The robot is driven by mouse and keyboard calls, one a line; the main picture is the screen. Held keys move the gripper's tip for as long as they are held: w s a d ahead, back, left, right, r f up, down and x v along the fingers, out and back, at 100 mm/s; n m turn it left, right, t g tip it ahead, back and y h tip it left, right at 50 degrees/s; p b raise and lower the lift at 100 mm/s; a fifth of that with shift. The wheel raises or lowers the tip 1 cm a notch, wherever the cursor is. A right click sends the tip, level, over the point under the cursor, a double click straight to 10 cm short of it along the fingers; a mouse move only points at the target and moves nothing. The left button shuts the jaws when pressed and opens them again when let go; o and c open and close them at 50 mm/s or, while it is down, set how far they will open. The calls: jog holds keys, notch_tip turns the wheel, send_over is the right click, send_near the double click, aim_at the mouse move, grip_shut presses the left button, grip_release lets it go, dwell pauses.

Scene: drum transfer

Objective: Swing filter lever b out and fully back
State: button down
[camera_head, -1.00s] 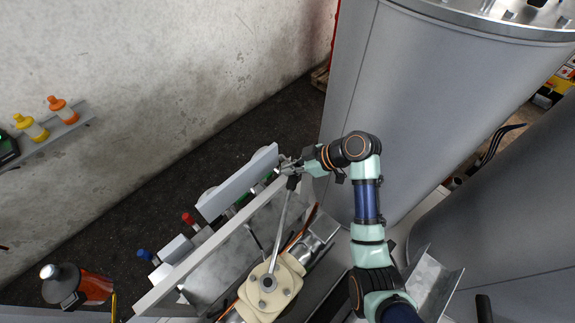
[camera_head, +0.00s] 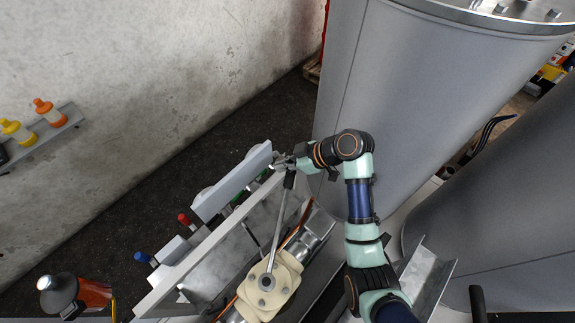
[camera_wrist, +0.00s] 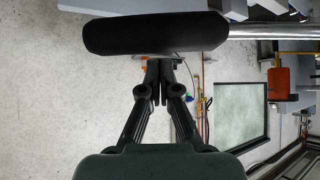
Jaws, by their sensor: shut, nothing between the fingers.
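The filter lever is a long metal rod (camera_head: 279,222) rising from a cream valve body (camera_head: 268,283) in the head view. Its black grip (camera_head: 289,179) is at the upper end. In the wrist view the black grip (camera_wrist: 155,34) lies crosswise just beyond the fingertips, with the rod (camera_wrist: 270,31) running off to the right. My gripper (camera_head: 277,163) is at the grip end of the lever. In the wrist view my gripper (camera_wrist: 157,75) has its fingers together and empty, close to the grip; whether they touch it I cannot tell. No lever label is readable.
A pale panel (camera_head: 232,182) with a red knob (camera_head: 184,219) and a blue knob (camera_head: 143,257) stands left of the lever. A large grey drum (camera_head: 420,90) stands close behind my arm.

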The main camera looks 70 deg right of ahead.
jog(key=s+r+b, duration=0.1)
jog(key=s+r, duration=0.4)
jog(key=r, duration=0.2)
jog(key=shift+s+d+r+b, duration=0.2)
jog(key=shift+d+r+b, duration=0.15)
jog(key=shift+d+b, duration=0.1)
